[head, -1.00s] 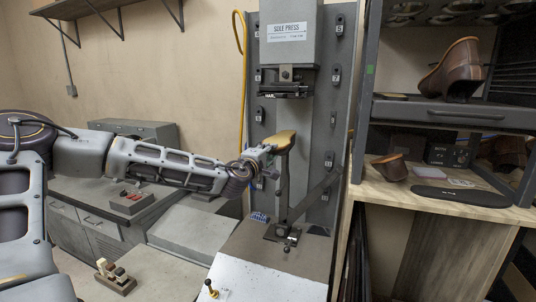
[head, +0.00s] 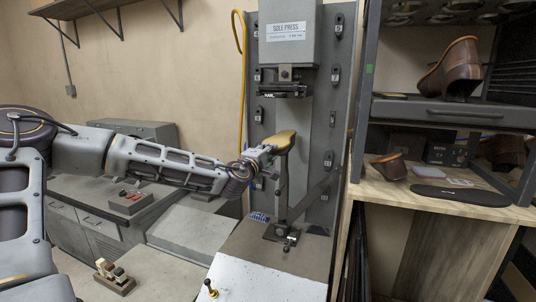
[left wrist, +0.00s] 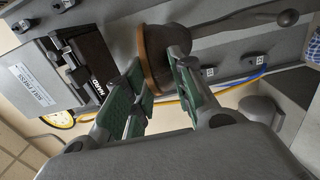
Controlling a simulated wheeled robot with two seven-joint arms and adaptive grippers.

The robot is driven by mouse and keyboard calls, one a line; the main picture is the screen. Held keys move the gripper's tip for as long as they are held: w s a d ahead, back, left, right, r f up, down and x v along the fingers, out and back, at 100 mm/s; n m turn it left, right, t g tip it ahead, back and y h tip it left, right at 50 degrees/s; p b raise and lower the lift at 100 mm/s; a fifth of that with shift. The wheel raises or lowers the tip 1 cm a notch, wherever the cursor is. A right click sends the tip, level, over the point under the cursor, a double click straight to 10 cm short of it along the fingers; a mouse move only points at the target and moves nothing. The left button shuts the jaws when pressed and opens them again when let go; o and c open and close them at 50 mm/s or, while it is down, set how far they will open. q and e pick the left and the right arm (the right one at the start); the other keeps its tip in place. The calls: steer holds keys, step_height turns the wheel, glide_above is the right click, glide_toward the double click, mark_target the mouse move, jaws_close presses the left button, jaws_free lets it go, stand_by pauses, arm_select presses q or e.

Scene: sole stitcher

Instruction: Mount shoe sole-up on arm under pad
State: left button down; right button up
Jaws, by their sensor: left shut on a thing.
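The shoe (head: 281,141) shows its tan sole facing up at the top of the slim upright arm (head: 283,186) of the sole press. It is below the dark pad (head: 284,90), with a clear gap between them. My left gripper (head: 264,158) reaches in from the left and is shut on the shoe. In the left wrist view, the green-padded fingers (left wrist: 158,88) are on either side of the brown shoe (left wrist: 152,48). How fully the shoe sits on the arm is hidden. My right gripper is not in view.
The press head (head: 290,35) carries a SOLE PRESS sign. Another brown shoe (head: 456,68) stands on the shelf at right. A smaller brown piece (head: 390,166) and a black sole shape (head: 461,196) lie on the wooden bench (head: 405,212). A grey cabinet (head: 95,205) stands at left.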

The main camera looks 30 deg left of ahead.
arm_select(q)
steer(key=shift+f, duration=0.25)
steer(key=shift+f+b, duration=0.35)
steer(key=shift+b, duration=0.15)
steer(key=shift+f, duration=0.2)
stand_by(0.3)
steer(key=shift+f, duration=0.1)
steer(key=shift+f+b, duration=0.6)
steer(key=shift+b, duration=0.15)
stand_by(0.3)
steer(key=shift+f+b+x, duration=0.1)
steer(key=shift+b+x, duration=0.4)
steer(key=shift+x, duration=0.35)
steer(key=shift+f+b+x, duration=0.15)
steer(key=shift+b+x, duration=0.3)
steer(key=shift+x, duration=0.35)
stand_by(1.5)
